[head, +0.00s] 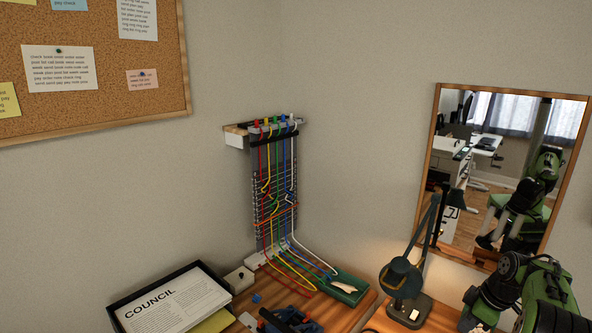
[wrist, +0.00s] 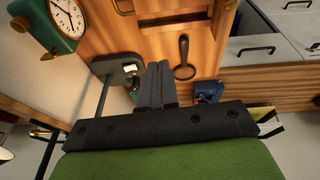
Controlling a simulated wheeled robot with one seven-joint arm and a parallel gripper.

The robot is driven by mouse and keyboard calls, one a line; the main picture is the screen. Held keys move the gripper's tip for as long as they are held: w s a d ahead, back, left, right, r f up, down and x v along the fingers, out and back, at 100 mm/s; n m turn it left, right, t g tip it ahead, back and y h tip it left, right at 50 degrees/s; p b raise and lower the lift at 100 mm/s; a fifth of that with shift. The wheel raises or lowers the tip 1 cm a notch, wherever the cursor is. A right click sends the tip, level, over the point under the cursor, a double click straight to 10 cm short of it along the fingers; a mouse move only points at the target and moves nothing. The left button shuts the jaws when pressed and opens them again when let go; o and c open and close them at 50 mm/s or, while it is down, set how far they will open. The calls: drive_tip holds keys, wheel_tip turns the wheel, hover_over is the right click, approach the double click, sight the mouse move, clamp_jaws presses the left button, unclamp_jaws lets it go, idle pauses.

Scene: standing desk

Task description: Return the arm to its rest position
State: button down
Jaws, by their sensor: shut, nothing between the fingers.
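My gripper (wrist: 160,68) shows in the wrist view with its two dark fingers pressed together and nothing between them. It points over a wooden desk surface (wrist: 158,22), beside a lamp's base (wrist: 118,66) and a dark magnifier-shaped object (wrist: 184,60). I cannot tell how far above the wood the fingertips are. In the head view my green and black arm (head: 530,295) is at the lower right corner, folded in front of the mirror's lower edge. The gripper itself is not clear in that view.
A desk lamp (head: 400,275) stands just left of my arm. A framed mirror (head: 435,130) is behind it. Colored cables (head: 275,200) hang on the wall rack, and a paper tray (head: 115,308) sits at left. A green clock (wrist: 50,25) and a blue object (wrist: 208,91) are near the gripper.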

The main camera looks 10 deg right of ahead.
drive_tip(key=s+a+r+m+h, duration=0.1)
drive_tip(key=s+a+r+m, duration=0.1)
drive_tip(key=a+r, duration=0.75)
drive_tip(key=s+a+r+m, duration=0.15)
drive_tip(key=a+r, duration=0.45)
drive_tip(key=a, duration=0.7)
drive_tip(key=s+a+m+t, duration=0.1)
drive_tip(key=s+a+m, duration=0.1)
drive_tip(key=s+a, duration=0.4)
drive_tip(key=s+a+f+m+t, duration=0.1)
drive_tip(key=s+a, duration=0.5)
drive_tip(key=s, duration=0.8)
drive_tip(key=shift+s+a+m+t+h, duration=0.15)
drive_tip(key=shift+s+m+t+h, duration=0.2)
drive_tip(key=shift+m, duration=0.4)
drive_tip(key=c, duration=1.8)
unclamp_jaws()
